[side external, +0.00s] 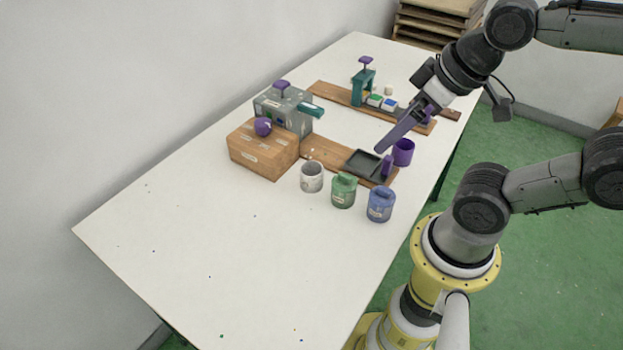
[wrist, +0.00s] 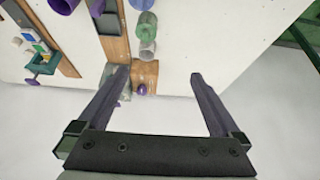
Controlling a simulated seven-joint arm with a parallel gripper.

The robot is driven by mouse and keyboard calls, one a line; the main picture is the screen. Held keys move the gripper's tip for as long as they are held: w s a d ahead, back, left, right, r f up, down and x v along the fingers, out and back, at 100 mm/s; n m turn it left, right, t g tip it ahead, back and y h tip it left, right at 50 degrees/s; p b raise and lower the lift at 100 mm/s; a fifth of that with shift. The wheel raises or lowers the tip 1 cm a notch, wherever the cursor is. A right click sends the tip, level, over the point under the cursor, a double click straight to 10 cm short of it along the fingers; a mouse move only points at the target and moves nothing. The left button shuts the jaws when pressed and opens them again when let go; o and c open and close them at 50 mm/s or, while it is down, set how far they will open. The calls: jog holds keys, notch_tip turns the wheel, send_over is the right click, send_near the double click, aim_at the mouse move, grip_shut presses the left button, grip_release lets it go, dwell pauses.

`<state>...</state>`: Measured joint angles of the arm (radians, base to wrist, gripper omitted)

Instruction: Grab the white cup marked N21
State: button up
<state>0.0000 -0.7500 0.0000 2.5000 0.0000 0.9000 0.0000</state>
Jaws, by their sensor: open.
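A white cup (side external: 311,177) stands upright and open-topped on the white table, left of a green container. Any marking on it is too small to read. It also shows in the wrist view (wrist: 147,50), between the two fingers, beyond their tips. My gripper (side external: 380,149) is open and empty, above the table and the dark tray, to the right of the white cup and apart from it. Its two purple fingers are spread wide in the wrist view (wrist: 160,75).
A green container (side external: 343,190) and a blue container (side external: 380,205) stand right of the cup. A wooden box (side external: 262,157) with a purple knob is at its left. A dark tray (side external: 362,164) and purple cup (side external: 403,152) are behind. The front table is mostly clear.

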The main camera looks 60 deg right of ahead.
jog(key=m+g+h, duration=0.2)
jog(key=m+g, duration=0.3)
jog(key=m, duration=0.9)
send_over(312, 173)
jog(key=s+a, duration=0.2)
jog(key=a, duration=0.1)
notch_tip(312, 173, down, 19)
jog(key=shift+d+f, duration=0.1)
jog(key=shift+n, duration=0.3)
jog(key=shift+w+d+f, duration=0.1)
jog(key=shift+f, duration=0.85)
jog(key=shift+w+d+f, duration=0.15)
jog(key=shift+f, duration=0.75)
jog(key=shift+w+d+f, duration=0.1)
jog(key=shift+f, duration=0.85)
jog(key=shift+c, duration=0.2)
